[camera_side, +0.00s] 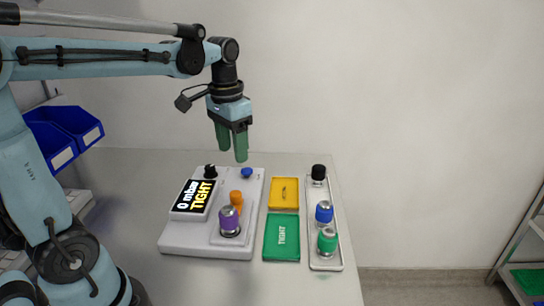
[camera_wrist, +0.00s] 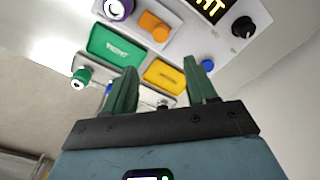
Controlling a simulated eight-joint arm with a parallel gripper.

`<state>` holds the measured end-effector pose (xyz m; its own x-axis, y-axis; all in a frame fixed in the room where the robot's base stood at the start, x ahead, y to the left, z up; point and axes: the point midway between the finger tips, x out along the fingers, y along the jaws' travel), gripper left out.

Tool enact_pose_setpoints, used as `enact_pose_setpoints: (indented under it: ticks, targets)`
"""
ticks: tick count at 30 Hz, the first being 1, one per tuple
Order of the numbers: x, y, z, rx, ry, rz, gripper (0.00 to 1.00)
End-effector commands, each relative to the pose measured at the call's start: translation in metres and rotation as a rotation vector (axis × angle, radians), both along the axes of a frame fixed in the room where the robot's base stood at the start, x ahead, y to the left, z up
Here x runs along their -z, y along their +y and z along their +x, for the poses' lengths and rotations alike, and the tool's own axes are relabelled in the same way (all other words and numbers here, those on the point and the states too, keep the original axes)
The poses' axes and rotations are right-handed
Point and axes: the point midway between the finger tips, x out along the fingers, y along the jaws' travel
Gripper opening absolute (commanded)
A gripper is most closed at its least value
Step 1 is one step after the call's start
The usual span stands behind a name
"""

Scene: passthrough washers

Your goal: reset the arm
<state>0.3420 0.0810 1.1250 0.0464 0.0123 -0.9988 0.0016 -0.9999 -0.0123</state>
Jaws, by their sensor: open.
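My gripper (camera_side: 232,158) has two green fingers and hangs in the air above the back part of the work area. It is open and empty, with its fingers apart in the wrist view (camera_wrist: 166,82). Below it stands a white test device (camera_side: 180,238) whose display (camera_side: 195,195) reads "0 mbar TIGHT". A purple-topped part (camera_side: 229,220) sits on the device, with an orange knob (camera_side: 236,198) just behind it. A black knob (camera_side: 210,171) and a blue button (camera_side: 247,172) are at the device's back. No part touches my gripper.
A yellow tray (camera_side: 284,194) and a green tray marked "TIGHT" (camera_side: 282,238) lie right of the device. A narrow tray (camera_side: 326,266) holds black (camera_side: 318,173), blue (camera_side: 324,212) and green (camera_side: 327,241) topped parts. Blue bins (camera_side: 65,133) stand left. Air around my gripper is clear.

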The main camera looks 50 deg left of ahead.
Motion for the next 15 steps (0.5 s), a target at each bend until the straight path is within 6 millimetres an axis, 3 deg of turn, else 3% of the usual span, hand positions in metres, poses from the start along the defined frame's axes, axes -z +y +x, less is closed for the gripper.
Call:
enact_pose_setpoints:
  ticks: [15]
  targets:
    - [0.034,-0.069,-0.045,0.007,-0.467,0.010,0.57]
